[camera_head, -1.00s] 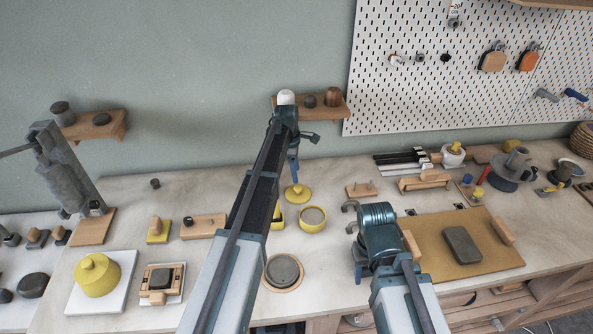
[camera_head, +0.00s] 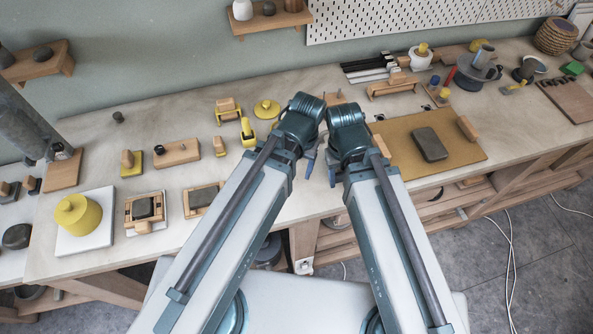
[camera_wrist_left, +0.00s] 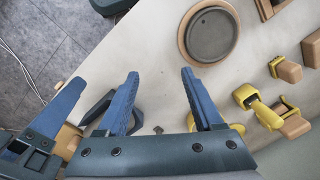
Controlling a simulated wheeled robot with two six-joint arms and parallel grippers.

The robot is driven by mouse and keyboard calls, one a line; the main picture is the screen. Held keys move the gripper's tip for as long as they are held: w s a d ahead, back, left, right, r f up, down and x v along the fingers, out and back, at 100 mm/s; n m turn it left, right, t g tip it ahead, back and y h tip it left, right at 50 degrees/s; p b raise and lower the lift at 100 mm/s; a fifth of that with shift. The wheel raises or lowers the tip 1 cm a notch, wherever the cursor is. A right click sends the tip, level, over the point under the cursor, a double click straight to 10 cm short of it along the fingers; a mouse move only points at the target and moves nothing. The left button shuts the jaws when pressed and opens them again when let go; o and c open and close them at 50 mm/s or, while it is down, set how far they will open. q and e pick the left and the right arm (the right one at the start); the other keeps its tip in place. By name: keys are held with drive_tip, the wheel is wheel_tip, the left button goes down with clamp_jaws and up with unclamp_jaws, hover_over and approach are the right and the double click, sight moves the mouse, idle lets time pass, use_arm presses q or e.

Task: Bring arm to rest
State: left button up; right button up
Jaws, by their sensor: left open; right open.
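My left arm is folded back over the bench's front edge, its gripper (camera_head: 308,165) pointing down beside my right one. In the left wrist view the left gripper (camera_wrist_left: 160,76) is open, its two blue fingers apart with nothing between them. My right gripper (camera_head: 332,173) also points down near the front edge, left of the tan mat; the wrist hides most of it. It is open, and I see nothing held. One blue finger (camera_wrist_left: 65,105), apparently the right gripper's, shows left of the left gripper's fingers. The two wrists are very close together in the head view.
A tan mat (camera_head: 395,168) with a dark block (camera_head: 430,144) lies right of the right wrist. A yellow pot (camera_head: 78,214) stands on a white slab at left. A dark disc (camera_wrist_left: 211,35) in a wooden ring is near the left gripper. Grey floor lies in front.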

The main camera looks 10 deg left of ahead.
use_arm(q)
drive_tip(key=shift+s+d+m, duration=0.1)
drive_tip(key=shift+s+m, duration=0.6)
drive_tip(key=shift+s, duration=0.1)
drive_tip(key=shift+f+b, duration=0.95)
